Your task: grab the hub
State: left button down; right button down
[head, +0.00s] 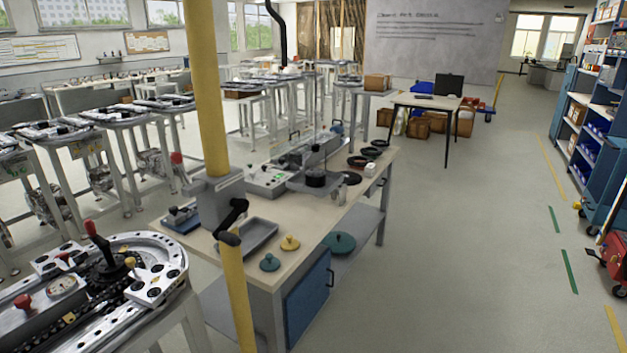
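Neither of my grippers is in view.
A yellow post (207,90) with a grey bracket stands in front of the bench. A grey tray (250,235) and a black round part (315,177) are on the bench. A track table (150,250) is at lower left. The floor (460,250) right of the bench is clear.

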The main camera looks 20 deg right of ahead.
aim_at(315, 178)
jog(key=i+l, duration=0.2)
jog(key=l, duration=0.25)
jog(key=i+l+z, duration=0.1)
jog(key=i+l, duration=0.15)
jog(key=l, duration=0.25)
jog(key=i+l, duration=0.25)
jog(key=l, duration=0.2)
jog(key=i+l+z, duration=0.1)
jog(key=i+l, duration=0.15)
jog(key=l, duration=0.2)
